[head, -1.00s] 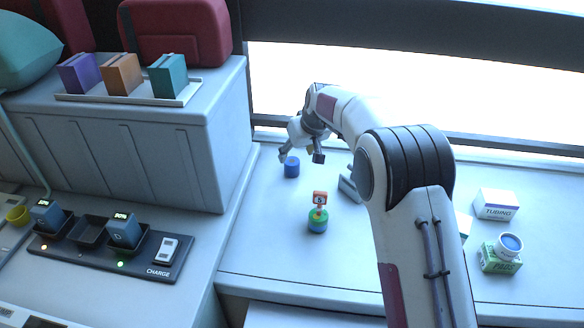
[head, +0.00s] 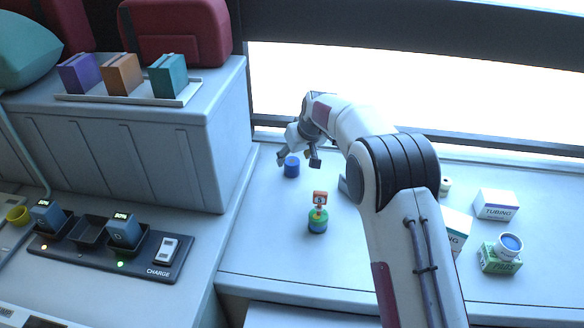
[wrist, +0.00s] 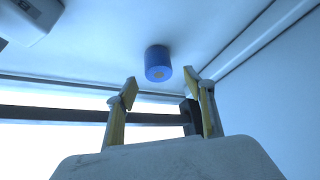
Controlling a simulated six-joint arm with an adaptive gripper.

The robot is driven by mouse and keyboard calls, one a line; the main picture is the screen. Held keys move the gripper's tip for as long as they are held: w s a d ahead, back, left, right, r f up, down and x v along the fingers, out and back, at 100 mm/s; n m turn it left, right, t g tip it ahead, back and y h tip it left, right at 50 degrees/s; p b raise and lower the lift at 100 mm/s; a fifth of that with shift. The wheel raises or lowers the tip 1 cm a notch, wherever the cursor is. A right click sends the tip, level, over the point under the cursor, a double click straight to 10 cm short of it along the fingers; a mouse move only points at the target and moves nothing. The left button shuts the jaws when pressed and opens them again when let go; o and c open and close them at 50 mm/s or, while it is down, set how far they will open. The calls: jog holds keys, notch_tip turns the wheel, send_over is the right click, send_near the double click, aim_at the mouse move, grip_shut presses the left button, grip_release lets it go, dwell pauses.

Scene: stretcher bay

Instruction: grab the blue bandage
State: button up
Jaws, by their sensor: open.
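The blue bandage (head: 292,167) is a short blue roll standing on the pale counter near the corner by the grey cabinet. In the wrist view the blue bandage (wrist: 158,63) shows beyond the fingertips, roughly centred between them and apart from both. My gripper (head: 298,161) is at the counter's far left part, close to the bandage. In the wrist view my gripper (wrist: 160,84) is open, its two yellowish fingers spread with nothing between them. Whether the fingers stand level with the bandage I cannot tell.
A green and blue round item with an orange numbered tag (head: 318,218) stands in front of the bandage. A tubing box (head: 495,206) and a green box (head: 500,260) with a roll on it are at the right. The grey cabinet (head: 190,160) borders the left.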

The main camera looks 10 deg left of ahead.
aim_at(292, 162)
dwell(0.3)
jog(key=shift+x, duration=2.55)
jog(key=shift+d, duration=0.1)
jog(key=c, duration=1.2)
